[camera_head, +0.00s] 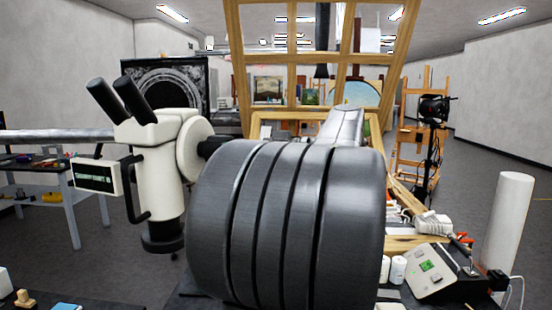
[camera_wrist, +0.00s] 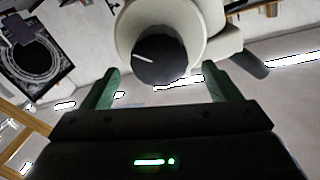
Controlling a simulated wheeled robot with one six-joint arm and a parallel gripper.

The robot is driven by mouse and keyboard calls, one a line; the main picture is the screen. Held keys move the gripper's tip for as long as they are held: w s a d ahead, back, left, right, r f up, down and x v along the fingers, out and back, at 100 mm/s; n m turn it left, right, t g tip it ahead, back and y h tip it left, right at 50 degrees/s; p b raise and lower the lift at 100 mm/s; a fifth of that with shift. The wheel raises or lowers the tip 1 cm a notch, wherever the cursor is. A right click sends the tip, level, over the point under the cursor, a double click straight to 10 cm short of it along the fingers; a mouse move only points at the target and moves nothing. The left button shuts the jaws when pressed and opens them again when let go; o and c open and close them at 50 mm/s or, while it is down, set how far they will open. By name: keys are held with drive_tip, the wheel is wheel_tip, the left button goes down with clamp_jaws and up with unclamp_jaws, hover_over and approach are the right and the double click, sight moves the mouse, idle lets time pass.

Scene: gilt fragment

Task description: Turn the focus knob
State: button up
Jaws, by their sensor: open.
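The focus knob (camera_wrist: 160,60) is a dark round knob with a short white mark. It sits on the cream round housing (camera_wrist: 125,30) of the microscope, which also shows in the head view (camera_head: 168,185) with two black eyepieces. My gripper (camera_wrist: 161,70) is open. In the wrist view its two green fingers stand to the left and right of the knob, with visible gaps on both sides. I cannot tell how far the fingertips are from the knob in depth. In the head view my large grey arm link hides the gripper.
A wooden easel frame (camera_head: 245,60) stands behind the arm. A grey control box (camera_head: 440,268) and a white roll (camera_head: 508,220) are at the lower right. A side table (camera_head: 70,190) is at the left. A camera on a stand (camera_head: 433,110) stands farther back.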

drive_tip(key=b+v, duration=0.1)
drive_tip(key=v, duration=0.6)
drive_tip(key=shift+d, duration=0.25)
idle(1.7)
drive_tip(key=p+x, duration=0.3)
drive_tip(key=x, duration=1)
drive_tip(key=shift+w+a, duration=0.1)
drive_tip(key=shift+a, duration=0.3)
